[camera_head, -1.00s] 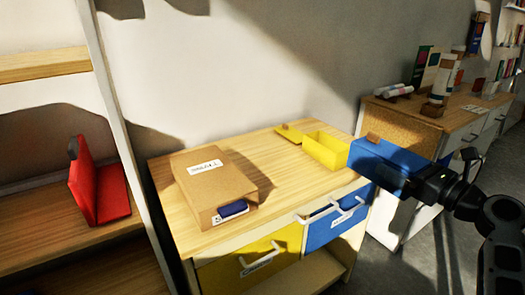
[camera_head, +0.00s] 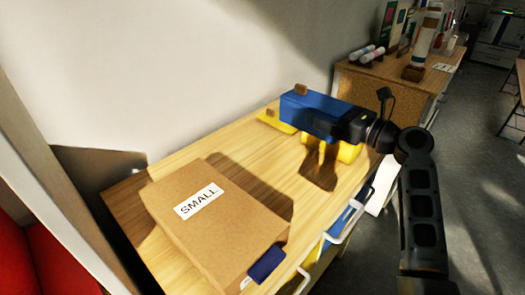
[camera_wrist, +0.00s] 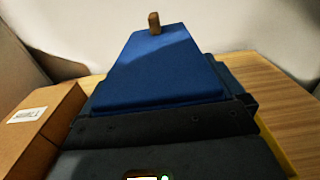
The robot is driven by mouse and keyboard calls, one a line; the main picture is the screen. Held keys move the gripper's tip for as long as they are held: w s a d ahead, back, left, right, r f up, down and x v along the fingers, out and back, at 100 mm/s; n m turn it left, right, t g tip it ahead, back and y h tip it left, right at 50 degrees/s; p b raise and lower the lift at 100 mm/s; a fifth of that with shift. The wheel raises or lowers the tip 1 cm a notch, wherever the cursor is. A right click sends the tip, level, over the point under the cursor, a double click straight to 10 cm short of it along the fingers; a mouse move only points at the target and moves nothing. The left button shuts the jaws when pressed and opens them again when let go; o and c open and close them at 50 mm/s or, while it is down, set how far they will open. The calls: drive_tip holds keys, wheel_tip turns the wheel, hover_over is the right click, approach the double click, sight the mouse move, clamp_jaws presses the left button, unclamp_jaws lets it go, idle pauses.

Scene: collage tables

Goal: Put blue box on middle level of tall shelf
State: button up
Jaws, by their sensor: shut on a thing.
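The blue box (camera_head: 312,110) is held by my gripper (camera_head: 352,124) above the far part of the wooden cabinet top. A small brown knob (camera_head: 301,89) sticks up from the box. In the wrist view the blue box (camera_wrist: 160,70) fills the middle, with dark gripper parts (camera_wrist: 165,125) in front of it; the fingertips are hidden. A shelf side panel (camera_head: 65,205) stands at the left edge of the head view. My gripper is well to the right of it. The shelf's levels are mostly out of view.
A brown cardboard box (camera_head: 225,235) labelled SMALL lies on the cabinet top (camera_head: 175,165), left of my gripper. A yellow box (camera_head: 345,152) stands beneath the blue box. A second table (camera_head: 375,72) with bottles is behind. Open floor (camera_head: 480,190) lies to the right.

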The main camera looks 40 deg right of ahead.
drive_tip(key=w+a+f, duration=0.4)
drive_tip(key=w+a, duration=0.1)
drive_tip(key=w+a+f, duration=0.2)
drive_tip(key=a, duration=0.1)
drive_tip(key=shift+w+a+f, duration=0.1)
drive_tip(key=shift+w+f, duration=0.1)
drive_tip(key=shift+f, duration=0.15)
drive_tip(key=shift+a+f+b, duration=0.1)
drive_tip(key=shift+f+b, duration=0.2)
drive_tip(key=shift+f, duration=1.7)
drive_tip(key=shift+f, duration=0.15)
drive_tip(key=o, duration=0.7)
